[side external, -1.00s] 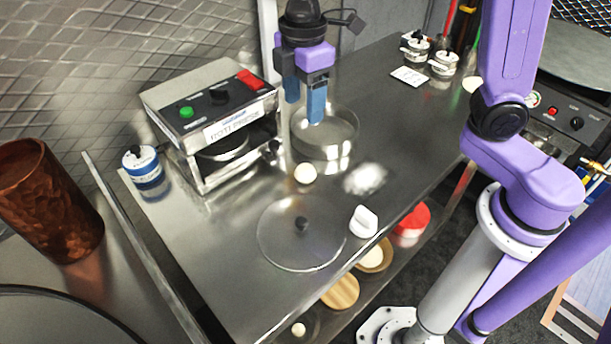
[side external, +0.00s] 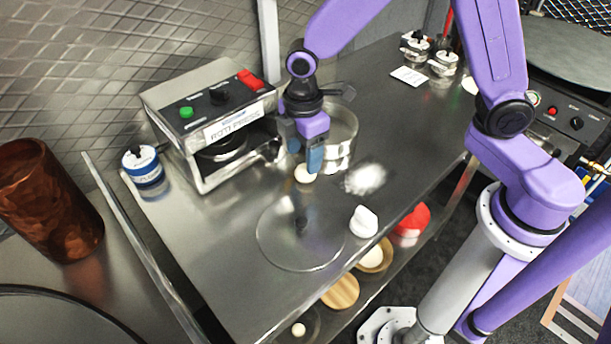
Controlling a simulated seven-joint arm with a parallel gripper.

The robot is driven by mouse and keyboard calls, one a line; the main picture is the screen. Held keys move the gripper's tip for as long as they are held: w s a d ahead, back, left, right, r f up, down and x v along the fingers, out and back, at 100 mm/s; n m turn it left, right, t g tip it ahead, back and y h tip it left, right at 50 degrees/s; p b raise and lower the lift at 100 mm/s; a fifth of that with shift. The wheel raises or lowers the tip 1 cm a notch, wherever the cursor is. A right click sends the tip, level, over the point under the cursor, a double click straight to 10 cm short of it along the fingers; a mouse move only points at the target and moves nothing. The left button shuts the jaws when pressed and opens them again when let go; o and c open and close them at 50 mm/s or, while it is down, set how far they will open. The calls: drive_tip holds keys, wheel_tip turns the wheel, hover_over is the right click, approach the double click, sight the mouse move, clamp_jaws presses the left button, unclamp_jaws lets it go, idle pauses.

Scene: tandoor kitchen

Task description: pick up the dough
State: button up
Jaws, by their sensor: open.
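A small pale dough ball (side external: 303,175) sits on the steel counter, in front of a round metal container and left of a patch of white flour. My gripper (side external: 305,164) is purple with blue fingers and points down right at the dough. Its fingers are open, and the right one overlaps part of the ball in this view. I cannot tell whether the fingers touch the dough or stand just behind or above it.
The roti press (side external: 215,125) stands close on the left. The round metal container (side external: 338,135) is just behind my gripper. A clear glass lid (side external: 290,245) lies in front, with a white object (side external: 363,221) beside it. Flour (side external: 365,178) lies right of the dough.

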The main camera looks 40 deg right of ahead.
drive_tip(key=f, duration=0.3)
drive_tip(key=shift+s+d+f, duration=0.15)
drive_tip(key=shift+d+f, duration=0.15)
drive_tip(key=shift+d, duration=0.05)
drive_tip(key=shift+f, duration=0.55)
drive_tip(key=c, duration=0.4)
drive_tip(key=shift+c, duration=0.2)
drive_tip(key=shift+r, duration=0.1)
